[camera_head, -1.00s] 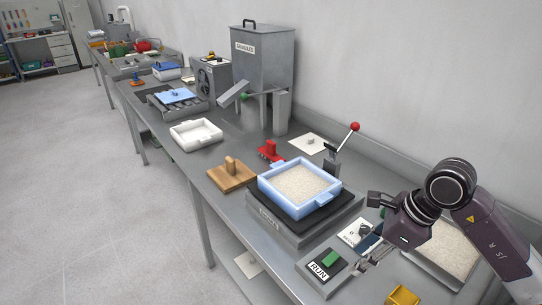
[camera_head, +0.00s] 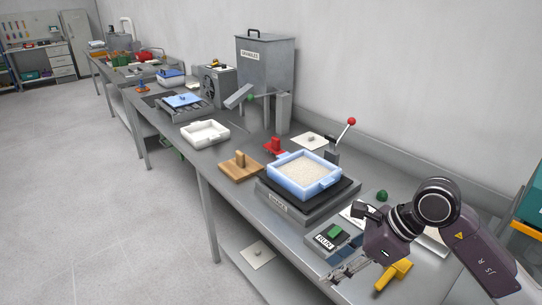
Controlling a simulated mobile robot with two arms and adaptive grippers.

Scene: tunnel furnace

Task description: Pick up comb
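A small red tool (camera_head: 275,147) with an upright handle and what look like teeth along its base stands on the bench; it looks like the comb. It is behind the wooden block with a handle (camera_head: 241,167) and left of the blue tray (camera_head: 282,186) of pale granules. My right gripper (camera_head: 343,269) is at the lower right, over the bench's front edge by the RUN box, well away from the red tool. Its fingers are small and blurred against the grey, so their opening is unclear. My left gripper is out of view.
The blue tray sits on a dark-topped shaker base (camera_head: 283,206). A lever with a red knob (camera_head: 351,122) rises behind it. The RUN box (camera_head: 325,241) and a yellow tool (camera_head: 392,274) are near my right gripper. A white tray (camera_head: 205,133) stands farther left.

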